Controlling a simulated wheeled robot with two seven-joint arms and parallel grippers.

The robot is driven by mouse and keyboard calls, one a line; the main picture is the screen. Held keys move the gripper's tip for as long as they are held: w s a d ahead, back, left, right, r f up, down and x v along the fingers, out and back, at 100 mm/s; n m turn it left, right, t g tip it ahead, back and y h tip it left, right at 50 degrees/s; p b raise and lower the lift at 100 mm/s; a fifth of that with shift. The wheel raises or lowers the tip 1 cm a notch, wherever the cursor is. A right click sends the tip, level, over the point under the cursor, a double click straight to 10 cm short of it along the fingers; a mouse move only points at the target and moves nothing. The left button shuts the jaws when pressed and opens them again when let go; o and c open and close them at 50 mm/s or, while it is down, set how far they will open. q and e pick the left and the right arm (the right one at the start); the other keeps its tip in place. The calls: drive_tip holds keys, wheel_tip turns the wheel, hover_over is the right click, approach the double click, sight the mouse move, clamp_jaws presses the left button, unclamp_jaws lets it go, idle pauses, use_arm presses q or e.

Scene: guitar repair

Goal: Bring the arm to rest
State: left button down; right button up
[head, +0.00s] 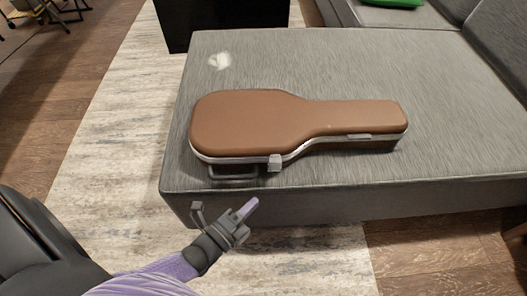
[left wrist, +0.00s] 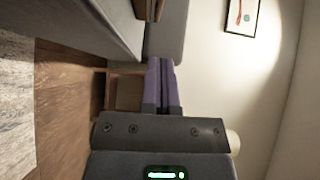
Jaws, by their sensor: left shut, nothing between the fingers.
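A brown guitar case (head: 270,120) lies shut on the grey sofa seat in the head view. Its front side has a pale rim, a latch block and a dark handle. My left gripper (head: 250,207) is in front of the sofa's front edge, below the case in the picture and apart from it. Its purple fingers are together and hold nothing. The left wrist view shows the same shut fingers (left wrist: 161,62) pointing into the room. My right gripper does not show in either view.
The grey sofa (head: 440,75) fills the middle and right. A small white patch (head: 220,61) and a green item (head: 392,3) lie on it. A black box (head: 215,20) stands behind. The pale rug (head: 120,130) at left is clear. A picture (left wrist: 242,17) hangs on the wall.

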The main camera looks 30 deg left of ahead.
use_arm(q)
drive_tip(key=s+a+f+n+g+y, duration=0.2)
drive_tip(key=s+f+n+g, duration=0.55)
drive_tip(key=s+f, duration=0.65)
drive_tip(key=s+a+f+n+g+y, duration=0.15)
drive_tip(key=s+n+g, duration=0.35)
drive_tip(key=s, duration=0.7)
drive_tip(key=s+f+n+g+y, duration=0.1)
drive_tip(key=s+f+n+g, duration=0.4)
drive_tip(key=s, duration=0.8)
drive_tip(key=w+r+p, duration=0.1)
drive_tip(key=r+p, duration=1)
drive_tip(key=w+r+p, duration=0.2)
drive_tip(key=r+p, duration=0.9)
drive_tip(key=r, duration=0.1)
drive_tip(key=shift+w+r, duration=0.2)
drive_tip(key=shift+w, duration=0.05)
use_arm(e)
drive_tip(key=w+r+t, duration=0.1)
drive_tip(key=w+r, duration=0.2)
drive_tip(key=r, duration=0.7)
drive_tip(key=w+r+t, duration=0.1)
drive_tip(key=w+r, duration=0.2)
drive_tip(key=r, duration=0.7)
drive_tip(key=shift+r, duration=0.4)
use_arm(q)
drive_tip(key=shift+a+g, duration=0.1)
drive_tip(key=shift+g, duration=0.15)
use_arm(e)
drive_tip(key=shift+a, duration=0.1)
